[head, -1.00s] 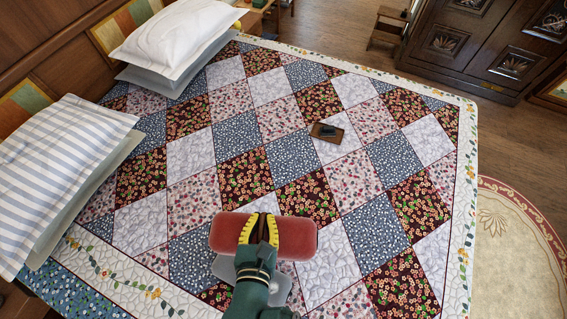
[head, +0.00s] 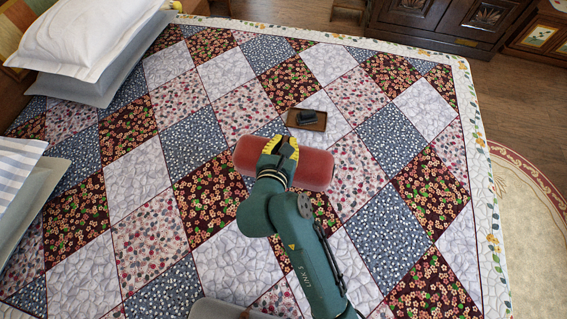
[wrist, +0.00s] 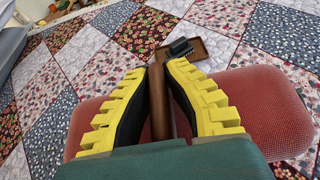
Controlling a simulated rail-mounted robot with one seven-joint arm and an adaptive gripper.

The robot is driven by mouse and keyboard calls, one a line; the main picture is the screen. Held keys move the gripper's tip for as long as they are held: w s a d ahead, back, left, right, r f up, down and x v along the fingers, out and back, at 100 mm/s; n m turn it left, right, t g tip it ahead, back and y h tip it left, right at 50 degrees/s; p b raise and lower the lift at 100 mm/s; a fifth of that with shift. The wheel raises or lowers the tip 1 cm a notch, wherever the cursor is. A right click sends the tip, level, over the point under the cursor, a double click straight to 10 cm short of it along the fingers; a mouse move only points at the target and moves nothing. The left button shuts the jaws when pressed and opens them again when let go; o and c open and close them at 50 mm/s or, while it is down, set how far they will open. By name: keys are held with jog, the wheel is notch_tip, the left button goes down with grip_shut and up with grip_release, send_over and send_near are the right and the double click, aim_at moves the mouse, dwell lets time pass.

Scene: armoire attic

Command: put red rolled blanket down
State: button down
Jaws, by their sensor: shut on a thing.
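The red rolled blanket (head: 316,168) is a thick roll with a brown strap around its middle. It lies crosswise in my gripper (head: 281,145), over the middle of the patchwork bed. In the wrist view, the yellow fingers of my gripper (wrist: 159,72) are shut on the brown strap, and the red blanket (wrist: 262,112) shows on both sides. I cannot tell whether the roll touches the quilt. My gripper hides the middle of the blanket in the head view.
The patchwork quilt (head: 195,70) is mostly bare around the blanket. A small brown tray (head: 307,119) holding a dark item lies just beyond the roll. White pillows (head: 85,35) are at the upper left, and a striped pillow (head: 15,165) at the left edge.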

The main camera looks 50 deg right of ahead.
jog(key=f, duration=0.9)
jog(key=shift+w+d+f+b, duration=0.1)
jog(key=shift+d+f+b, duration=0.15)
jog(key=shift+f+b, duration=0.15)
jog(key=c, duration=1.2)
grip_release()
jog(key=shift+f, duration=0.1)
jog(key=shift+c, duration=0.2)
jog(key=shift+a, duration=0.1)
